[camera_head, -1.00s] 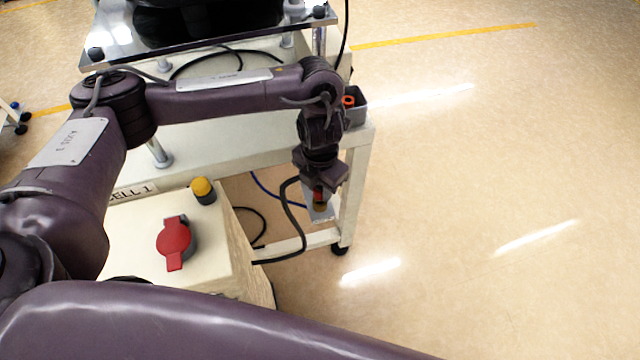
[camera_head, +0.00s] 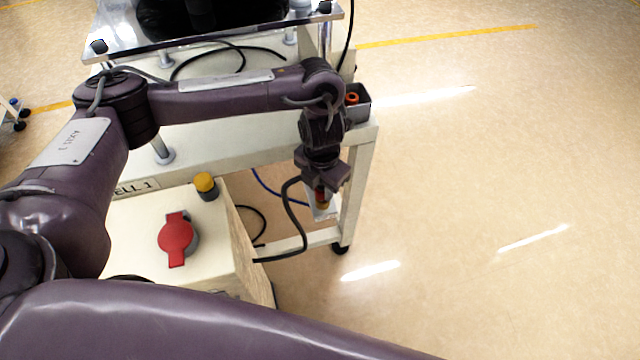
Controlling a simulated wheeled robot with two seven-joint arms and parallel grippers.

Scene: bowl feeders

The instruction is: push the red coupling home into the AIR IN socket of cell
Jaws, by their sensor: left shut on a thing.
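My left gripper (camera_head: 321,186) points down beside the right front leg of the CELL 1 stand. It is shut on the red coupling (camera_head: 320,196), of which only a small red part shows between the fingers. A black hose runs from the coupling down to the left. Just below is a pale plate with a brass-coloured socket (camera_head: 323,206), partly hidden by the gripper. I cannot tell how deep the coupling sits in it. My right gripper is not in view.
A cream cabinet (camera_head: 140,240) carries a red rotary switch (camera_head: 176,238) and a yellow-topped button (camera_head: 205,186). A grey bin (camera_head: 358,105) with an orange-red ring hangs on the stand's corner. A blue hose (camera_head: 268,186) runs under the stand. The floor at right is clear.

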